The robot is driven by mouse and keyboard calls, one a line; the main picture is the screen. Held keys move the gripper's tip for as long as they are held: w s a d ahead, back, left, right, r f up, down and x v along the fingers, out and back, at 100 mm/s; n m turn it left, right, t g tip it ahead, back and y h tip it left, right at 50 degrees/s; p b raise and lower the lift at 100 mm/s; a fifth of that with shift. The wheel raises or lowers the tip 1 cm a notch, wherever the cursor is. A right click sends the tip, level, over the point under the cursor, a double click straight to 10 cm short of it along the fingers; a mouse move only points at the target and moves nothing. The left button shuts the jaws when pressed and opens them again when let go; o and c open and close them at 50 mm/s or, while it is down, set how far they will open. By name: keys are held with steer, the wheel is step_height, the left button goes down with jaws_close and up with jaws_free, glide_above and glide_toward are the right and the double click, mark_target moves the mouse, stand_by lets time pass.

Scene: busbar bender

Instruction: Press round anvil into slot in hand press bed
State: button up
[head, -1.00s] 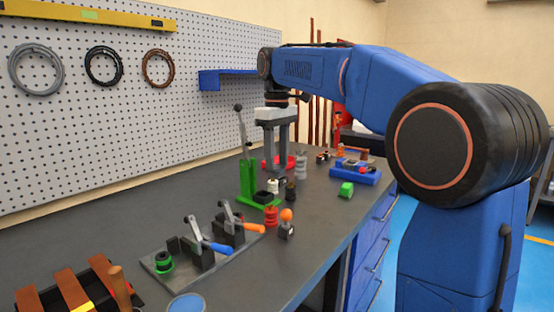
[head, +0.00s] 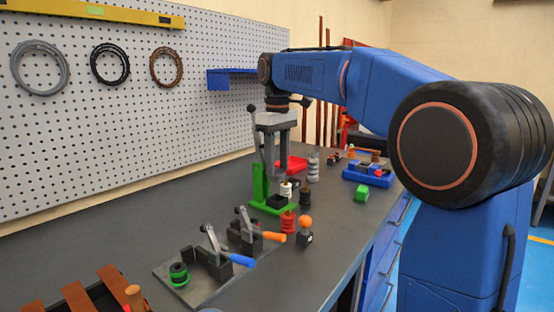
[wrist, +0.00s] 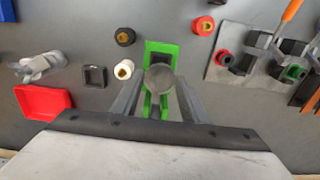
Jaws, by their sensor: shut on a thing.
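The green hand press (head: 260,187) stands on the bench, its dark-knobbed lever rising behind my gripper. Its bed (head: 278,201) has a dark block with an opening and also shows in the wrist view (wrist: 160,46). My gripper (head: 268,176) points down above the press, in front of its post. In the wrist view, my gripper (wrist: 158,92) is shut on a dark grey round piece, which I take for the round anvil (wrist: 160,77). The anvil overlaps the near part of the bed from above. The slot is partly hidden, and contact cannot be told.
A white fitting (head: 287,189) stands close beside the press, with a black fitting (head: 305,195) nearby. Toggle clamps (head: 212,258) on a plate and a red piece (head: 288,222) stand in front. A red bin (head: 292,164) lies behind. The pegboard bounds the back.

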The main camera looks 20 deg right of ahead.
mark_target(278, 172)
steer(key=shift+f, duration=2.1)
steer(key=shift+f, duration=0.8)
stand_by(4.6)
steer(key=shift+r, duration=0.4)
